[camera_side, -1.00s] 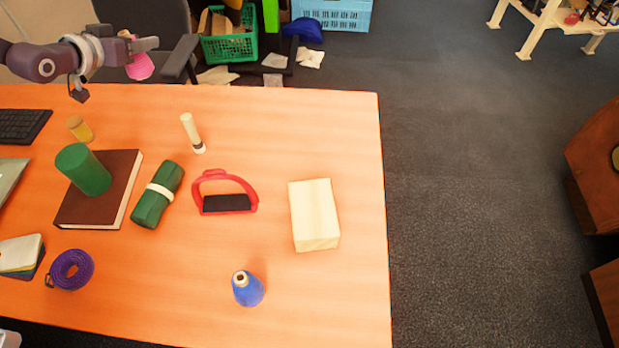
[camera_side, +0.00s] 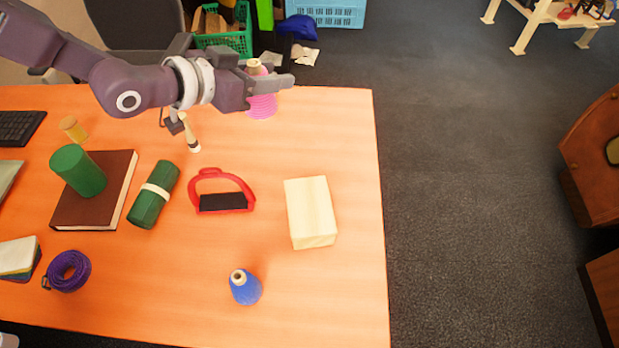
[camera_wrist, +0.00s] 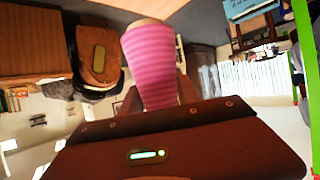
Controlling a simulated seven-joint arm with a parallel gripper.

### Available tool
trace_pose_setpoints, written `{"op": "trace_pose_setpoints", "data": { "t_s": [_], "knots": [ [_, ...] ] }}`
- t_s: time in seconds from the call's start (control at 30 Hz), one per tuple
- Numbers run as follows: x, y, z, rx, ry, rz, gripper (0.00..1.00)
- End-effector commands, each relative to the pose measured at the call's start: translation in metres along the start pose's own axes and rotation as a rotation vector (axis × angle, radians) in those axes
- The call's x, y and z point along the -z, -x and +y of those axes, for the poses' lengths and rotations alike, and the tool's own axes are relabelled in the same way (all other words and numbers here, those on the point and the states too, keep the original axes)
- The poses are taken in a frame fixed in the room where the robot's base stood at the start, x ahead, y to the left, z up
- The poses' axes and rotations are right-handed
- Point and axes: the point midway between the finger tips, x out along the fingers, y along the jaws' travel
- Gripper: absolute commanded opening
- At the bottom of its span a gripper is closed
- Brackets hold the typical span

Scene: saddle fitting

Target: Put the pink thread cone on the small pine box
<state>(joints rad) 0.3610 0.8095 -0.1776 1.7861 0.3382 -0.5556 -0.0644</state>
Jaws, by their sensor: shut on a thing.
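My gripper (camera_side: 272,80) is shut on the pink thread cone (camera_side: 262,106) and holds it in the air above the far part of the table. The cone is upright in the side view, with its narrow tan tip up between the fingers. In the wrist view the pink cone (camera_wrist: 152,65) fills the middle, in front of the brown gripper body. The small pine box (camera_side: 311,212) lies on the table near its right edge, nearer the camera and to the right of the cone. Its top is bare.
A red stirrup (camera_side: 222,191) lies left of the box, and a blue thread cone (camera_side: 245,287) stands in front. A green roll (camera_side: 154,194), a brown book (camera_side: 95,190) with a green cylinder (camera_side: 78,171), and a purple coiled strap (camera_side: 67,271) are further left. The table's back right is clear.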

Motion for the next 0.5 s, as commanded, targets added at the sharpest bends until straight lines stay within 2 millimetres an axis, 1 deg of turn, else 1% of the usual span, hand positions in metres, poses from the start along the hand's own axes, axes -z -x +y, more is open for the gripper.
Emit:
{"op": "trace_pose_setpoints", "data": {
  "t_s": [0.03, 0.1, 0.2, 0.3, 0.4, 0.47, 0.5],
  "knots": [
    [0.001, 0.000, 0.029, -0.040, -0.021, 0.001, 0.00],
    [0.000, 0.001, 0.059, -0.082, -0.041, 0.001, 0.00],
    [-0.002, 0.004, 0.091, -0.126, -0.063, 0.001, 0.00],
    [-0.004, 0.007, 0.114, -0.159, -0.080, 0.000, 0.00],
    [-0.005, 0.010, 0.133, -0.187, -0.094, 0.000, 0.00],
    [-0.006, 0.012, 0.143, -0.200, -0.101, 0.000, 0.00],
    [-0.013, 0.009, 0.143, -0.201, -0.101, -0.003, 0.00]
  ]
}}
